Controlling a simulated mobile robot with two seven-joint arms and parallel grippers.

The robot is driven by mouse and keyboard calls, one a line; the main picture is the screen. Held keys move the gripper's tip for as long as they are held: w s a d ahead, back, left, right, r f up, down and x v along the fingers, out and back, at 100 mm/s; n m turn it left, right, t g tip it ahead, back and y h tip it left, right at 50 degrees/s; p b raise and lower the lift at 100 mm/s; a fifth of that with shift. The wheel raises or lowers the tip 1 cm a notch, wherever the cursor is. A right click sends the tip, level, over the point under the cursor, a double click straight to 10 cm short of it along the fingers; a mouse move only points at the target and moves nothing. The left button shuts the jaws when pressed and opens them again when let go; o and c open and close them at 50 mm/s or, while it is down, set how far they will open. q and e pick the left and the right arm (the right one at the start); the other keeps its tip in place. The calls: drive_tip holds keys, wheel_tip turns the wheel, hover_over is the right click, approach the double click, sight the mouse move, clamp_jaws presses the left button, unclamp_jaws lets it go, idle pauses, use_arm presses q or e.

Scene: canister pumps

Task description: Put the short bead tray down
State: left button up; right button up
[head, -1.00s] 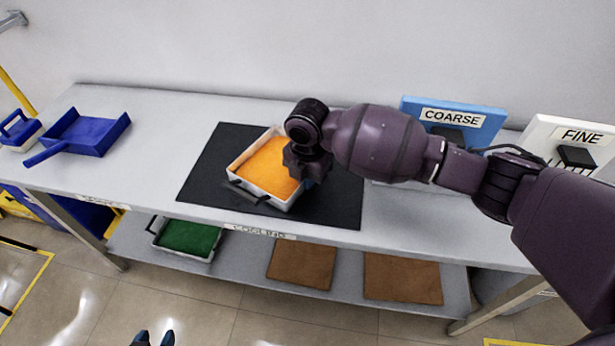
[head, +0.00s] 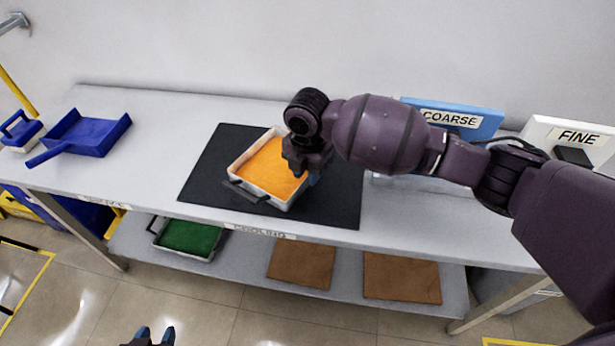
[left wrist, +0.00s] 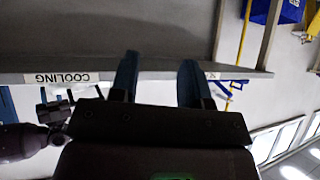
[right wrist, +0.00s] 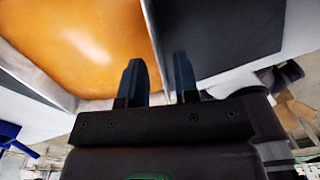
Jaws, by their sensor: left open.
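The bead tray (head: 235,172) is a shallow pale tray filled with orange beads, on the black mat (head: 207,178). It looks level, with a dark handle at its front-left side; I cannot tell if its base fully touches the mat. My right gripper (head: 303,172) is at the tray's right side, partly hidden by its own wrist. In the right wrist view the right gripper's fingers (right wrist: 160,82) stand either side of the pale tray wall; their grip is unclear. My left gripper (head: 155,335) is open and empty, low in front of the table.
A blue scoop (head: 90,135) lies at the table's left. Blue COARSE (head: 455,120) and white FINE (head: 580,135) containers stand back right. The lower shelf (head: 340,288) holds a tray of green beads (head: 190,236) and two brown mats (head: 302,264).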

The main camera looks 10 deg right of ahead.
wheel_tip(320, 180, up, 10)
drive_tip(key=p, duration=0.1)
drive_tip(key=shift+p, duration=0.3)
drive_tip(key=shift+f, duration=0.15)
